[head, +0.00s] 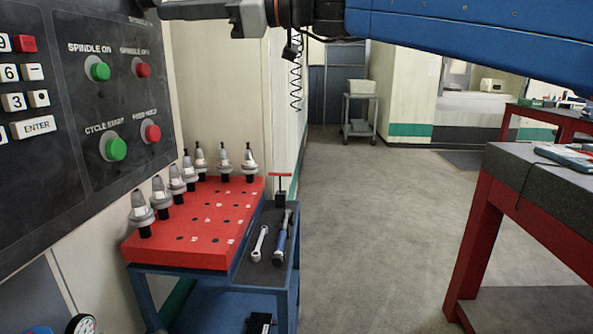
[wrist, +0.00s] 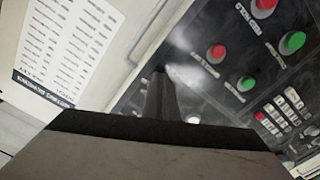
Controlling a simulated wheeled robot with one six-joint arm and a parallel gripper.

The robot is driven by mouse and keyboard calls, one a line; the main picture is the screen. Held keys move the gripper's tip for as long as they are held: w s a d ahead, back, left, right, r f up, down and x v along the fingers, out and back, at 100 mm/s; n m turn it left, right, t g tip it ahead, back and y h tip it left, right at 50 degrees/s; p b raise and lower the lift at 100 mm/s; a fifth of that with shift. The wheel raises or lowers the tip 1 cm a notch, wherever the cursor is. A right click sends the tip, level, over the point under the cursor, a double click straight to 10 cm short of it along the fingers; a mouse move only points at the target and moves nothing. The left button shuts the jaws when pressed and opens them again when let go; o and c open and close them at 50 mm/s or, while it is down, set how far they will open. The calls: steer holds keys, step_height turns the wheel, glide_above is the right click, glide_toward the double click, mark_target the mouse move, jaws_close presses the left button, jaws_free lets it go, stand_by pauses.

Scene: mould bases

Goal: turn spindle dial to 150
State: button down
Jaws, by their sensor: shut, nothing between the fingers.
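The black control panel (head: 110,165) fills the left of the head view. It also shows tilted in the upper right of the wrist view (wrist: 215,85). I cannot make out a spindle dial in either view. In the wrist view my gripper (wrist: 160,78) is shut and empty, its narrow fingers pointing at the panel's edge area. A pale blurred patch (wrist: 186,74) shows beside the fingertips; I cannot tell whether they touch anything. The green SPINDLE ON button (head: 100,71) and red SPINDLE OFF button (head: 143,70) are on the panel. My gripper's tips are not clear in the head view.
Below SPINDLE ON and SPINDLE OFF are a green CYCLE START button (head: 116,149) and a red FEED HOLD button (head: 152,133). A keypad sits left. A red-topped cart (head: 200,222) with tool holders stands beside the panel. A printed sheet (wrist: 68,45) is left of the panel. Open floor lies right.

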steer(key=shift+s+f, duration=0.25)
steer(key=shift+s, duration=0.25)
steer(key=shift+f, duration=0.1)
steer(key=shift+w+f, duration=0.2)
steer(key=shift+f, duration=0.05)
steer(key=d, duration=0.6)
steer(key=shift+s, duration=0.2)
stand_by(0.3)
